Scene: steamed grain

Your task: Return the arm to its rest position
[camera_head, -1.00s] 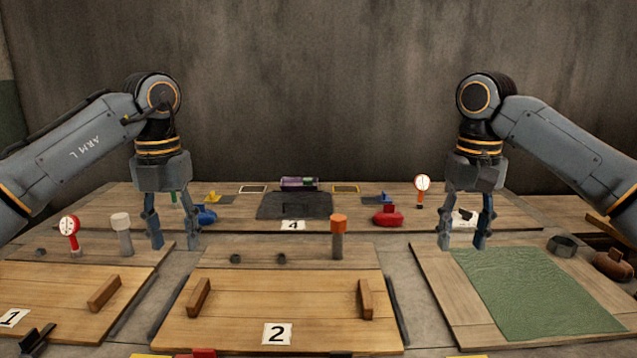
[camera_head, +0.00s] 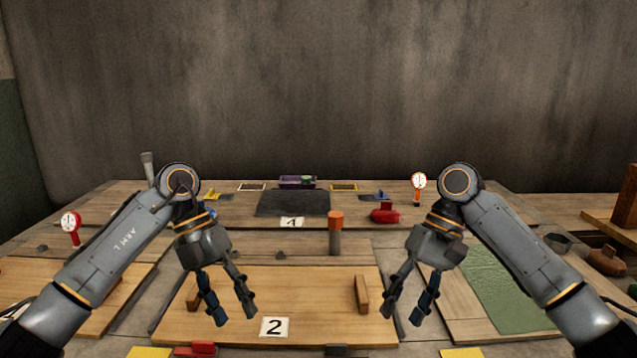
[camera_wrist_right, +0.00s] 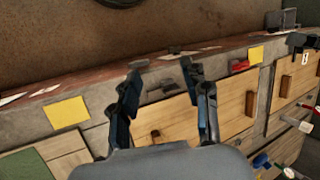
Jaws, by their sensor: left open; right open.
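My left gripper (camera_head: 234,306) is open and empty. It hangs over the left part of the wooden board marked 2 (camera_head: 320,291) in the head view, with its fingers pointing down. My right gripper (camera_head: 401,308) is open and empty near the right edge of that board. In the right wrist view the right gripper (camera_wrist_right: 163,82) shows with its two fingers spread and nothing between them. Both arms are bent, with their elbows raised at the sides.
An orange-topped post (camera_head: 335,234) stands behind board 2. Wooden blocks (camera_head: 361,295) sit on the board. A green mat (camera_head: 500,292) lies at the right. Red-and-white dials (camera_head: 70,223) and a red piece (camera_head: 385,213) stand further out. A wall closes the back.

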